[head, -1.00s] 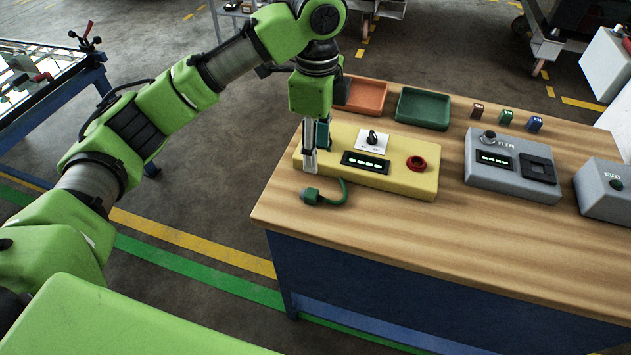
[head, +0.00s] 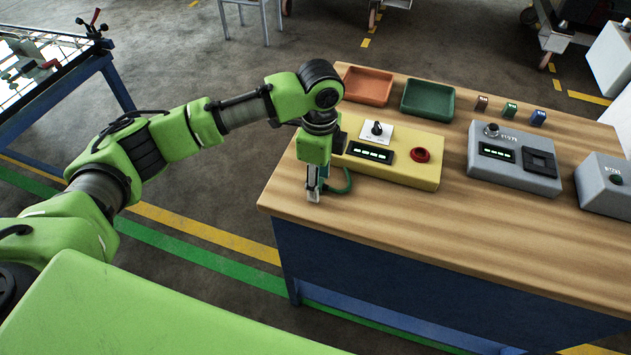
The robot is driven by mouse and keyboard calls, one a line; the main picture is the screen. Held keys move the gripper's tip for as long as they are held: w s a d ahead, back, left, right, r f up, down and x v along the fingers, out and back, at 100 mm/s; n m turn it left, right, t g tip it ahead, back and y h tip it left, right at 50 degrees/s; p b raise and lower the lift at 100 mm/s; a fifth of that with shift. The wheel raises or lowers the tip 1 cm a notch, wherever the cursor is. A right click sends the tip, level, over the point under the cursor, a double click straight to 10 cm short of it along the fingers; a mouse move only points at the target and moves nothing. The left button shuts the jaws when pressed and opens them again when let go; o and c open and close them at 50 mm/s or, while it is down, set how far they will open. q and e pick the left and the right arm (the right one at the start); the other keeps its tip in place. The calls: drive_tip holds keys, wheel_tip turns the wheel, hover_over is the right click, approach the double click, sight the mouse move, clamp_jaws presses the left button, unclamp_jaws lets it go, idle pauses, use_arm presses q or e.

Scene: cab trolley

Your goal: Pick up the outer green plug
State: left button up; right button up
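My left gripper (head: 314,196) points straight down at the table's left front corner, in front of the yellow control box (head: 428,175). Its fingertips are at or just above the wood. The green plug is hidden behind or between the fingers. Only its green cable (head: 347,182) shows, curving from the box's left front towards the gripper. I cannot tell whether the fingers are open or shut on the plug. My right gripper is not in view.
The yellow box carries a black knob (head: 376,128) and a red ring (head: 421,155). An orange tray (head: 368,86) and a green tray (head: 427,99) stand behind it. A grey box (head: 514,160) stands to the right. The table front (head: 450,225) is clear.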

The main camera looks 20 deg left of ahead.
use_arm(q)
drive_tip(key=c, duration=1.2)
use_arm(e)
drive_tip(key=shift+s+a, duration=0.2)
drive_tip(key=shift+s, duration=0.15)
use_arm(q)
drive_tip(key=shift+r, duration=0.1)
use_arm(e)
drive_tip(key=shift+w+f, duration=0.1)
use_arm(q)
drive_tip(key=shift+r, duration=0.6)
drive_tip(key=s+r, duration=0.4)
drive_tip(key=s+r+b, duration=0.1)
drive_tip(key=s+r, duration=0.2)
drive_tip(key=s, duration=0.2)
drive_tip(key=s+d+r, duration=0.1)
drive_tip(key=s+r, duration=0.3)
drive_tip(key=s, duration=0.1)
drive_tip(key=shift+r, duration=0.3)
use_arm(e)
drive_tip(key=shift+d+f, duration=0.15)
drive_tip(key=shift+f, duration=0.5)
